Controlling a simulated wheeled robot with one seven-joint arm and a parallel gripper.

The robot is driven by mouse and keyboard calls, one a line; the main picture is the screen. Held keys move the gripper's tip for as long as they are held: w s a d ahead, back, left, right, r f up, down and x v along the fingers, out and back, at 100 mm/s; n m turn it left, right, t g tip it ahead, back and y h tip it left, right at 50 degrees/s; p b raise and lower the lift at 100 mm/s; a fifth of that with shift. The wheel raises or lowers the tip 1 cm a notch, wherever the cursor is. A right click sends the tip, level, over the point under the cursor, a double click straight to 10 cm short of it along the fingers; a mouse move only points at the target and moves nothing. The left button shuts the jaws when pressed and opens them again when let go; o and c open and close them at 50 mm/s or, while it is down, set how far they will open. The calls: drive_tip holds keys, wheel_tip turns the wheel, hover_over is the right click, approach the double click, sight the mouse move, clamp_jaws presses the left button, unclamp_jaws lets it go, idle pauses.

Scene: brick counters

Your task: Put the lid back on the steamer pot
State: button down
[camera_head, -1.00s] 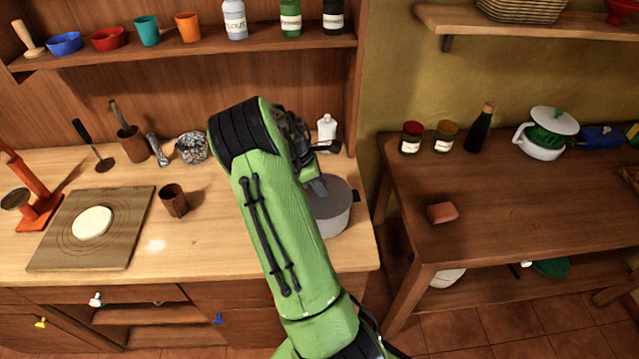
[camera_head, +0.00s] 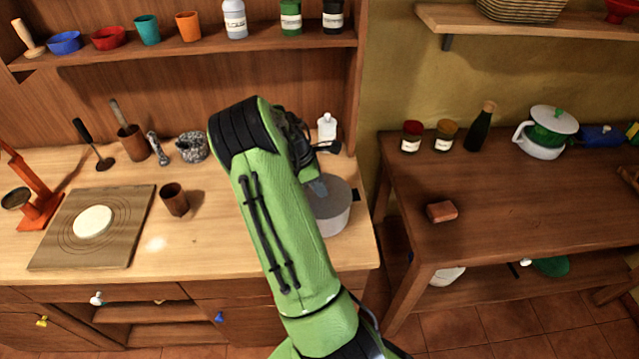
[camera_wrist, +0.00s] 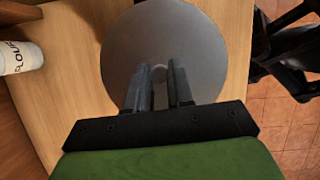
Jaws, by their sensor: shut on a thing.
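A round grey lid (camera_wrist: 122,48) fills the middle of the wrist view, flat side facing the camera. My gripper (camera_wrist: 160,85) is above it, with its two fingers close together around the small knob at its centre. In the head view, the grey pot (camera_head: 336,222) stands at the right end of the light wooden counter, partly hidden behind my green arm. My gripper (camera_head: 316,187) is right over its top. The lid appears to be at the pot's top; whether it is fully seated cannot be told.
A white bottle (camera_head: 327,128) stands behind the pot. A board with dough (camera_head: 140,225) and a brown cup (camera_head: 174,199) are to the left. A gap separates the counter from the darker table (camera_head: 500,205), which holds jars, a bottle and a white-and-green pot (camera_head: 541,151).

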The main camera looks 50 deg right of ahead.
idle(0.3)
drive_tip(key=shift+c, duration=2.2)
unclamp_jaws()
drive_tip(key=shift+r, duration=0.1)
drive_tip(key=shift+r+p, duration=3.1)
drive_tip(key=shift+r, duration=0.35)
drive_tip(key=shift+c, duration=0.2)
clamp_jaws()
drive_tip(key=shift+f, duration=0.15)
